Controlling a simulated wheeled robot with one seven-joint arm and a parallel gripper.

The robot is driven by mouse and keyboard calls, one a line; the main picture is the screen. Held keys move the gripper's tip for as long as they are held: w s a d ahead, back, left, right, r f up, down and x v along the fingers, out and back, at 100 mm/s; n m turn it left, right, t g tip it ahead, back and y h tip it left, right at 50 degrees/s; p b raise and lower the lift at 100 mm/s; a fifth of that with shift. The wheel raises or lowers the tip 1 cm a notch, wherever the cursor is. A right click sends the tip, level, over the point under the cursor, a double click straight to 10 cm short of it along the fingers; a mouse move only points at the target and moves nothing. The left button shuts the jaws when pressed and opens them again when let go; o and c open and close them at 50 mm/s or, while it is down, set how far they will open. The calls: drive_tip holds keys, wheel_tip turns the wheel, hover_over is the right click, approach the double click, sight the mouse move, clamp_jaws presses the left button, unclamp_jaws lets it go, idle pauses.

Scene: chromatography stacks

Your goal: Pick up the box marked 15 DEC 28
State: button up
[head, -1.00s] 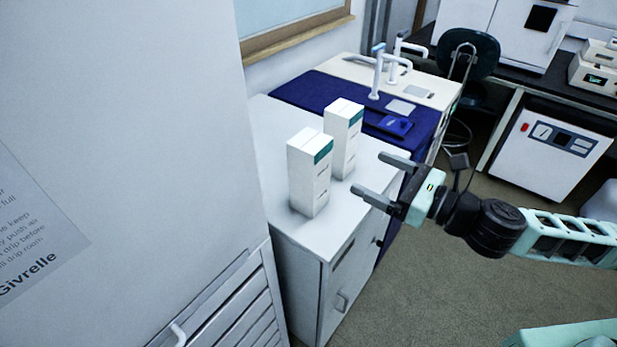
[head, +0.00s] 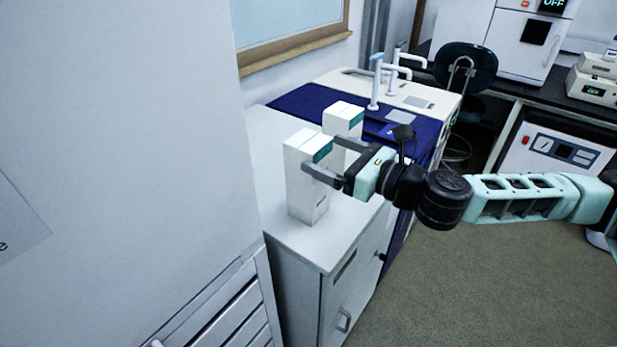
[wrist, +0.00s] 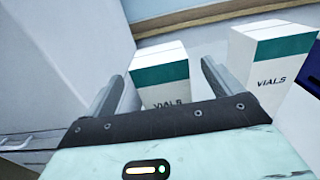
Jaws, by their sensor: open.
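Two tall white boxes with teal bands stand upright on a white cabinet top. The near box (head: 304,185) is at the front in the head view and shows between my fingers in the wrist view (wrist: 160,76). The far box (head: 343,118) stands behind it and appears on the right in the wrist view (wrist: 268,66). Both read VIALS in the wrist view; I cannot read a date on either. My gripper (head: 322,153) is open at the upper part of the near box, one finger on each side. Contact cannot be told.
The white cabinet top (head: 310,240) has bare room in front of the boxes. A large white cabinet (head: 130,130) rises close on the left. A blue surface (head: 300,101) with white taps lies behind. The floor on the right is open.

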drive_tip(key=shift+f+p+x, duration=0.15)
drive_tip(key=shift+p+x, duration=0.15)
drive_tip(key=shift+x, duration=0.6)
drive_tip(key=shift+f+p+x, duration=0.2)
drive_tip(key=shift+p+x, duration=0.1)
drive_tip(key=shift+x, duration=0.65)
drive_tip(key=shift+f+p+x, duration=0.15)
drive_tip(key=shift+p+x, duration=0.15)
drive_tip(key=shift+x, duration=0.6)
drive_tip(key=c, duration=1.5)
